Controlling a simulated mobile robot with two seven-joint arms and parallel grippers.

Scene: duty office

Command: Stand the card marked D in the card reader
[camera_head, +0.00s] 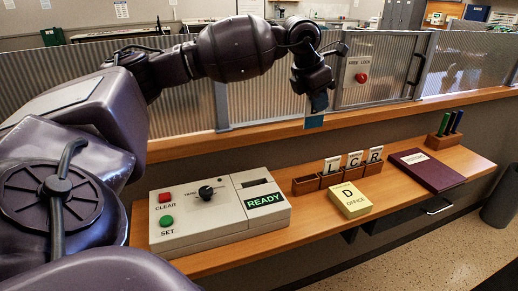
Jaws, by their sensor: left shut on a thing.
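My left gripper (317,92) is raised above the counter, in front of the ribbed glass partition. It is shut on a thin blue-green card (315,121) that hangs below the fingers; no letter on it can be read from here. The grey card reader console (190,232) sits on the counter below and left of the gripper. It has a red CLEAR button, a green SET button, a knob, a dark slot (252,183) and a green READY display (264,200). A yellow pad marked "D OFFICE" (352,207) lies right of the console. My right gripper is not in view.
A wooden card rack (306,186) holds cards L (332,165), C (355,159) and R (376,154); its leftmost compartment looks empty. A maroon folder (427,170) and a pen holder (443,140) stand further right. The partition ledge (400,110) runs behind the counter.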

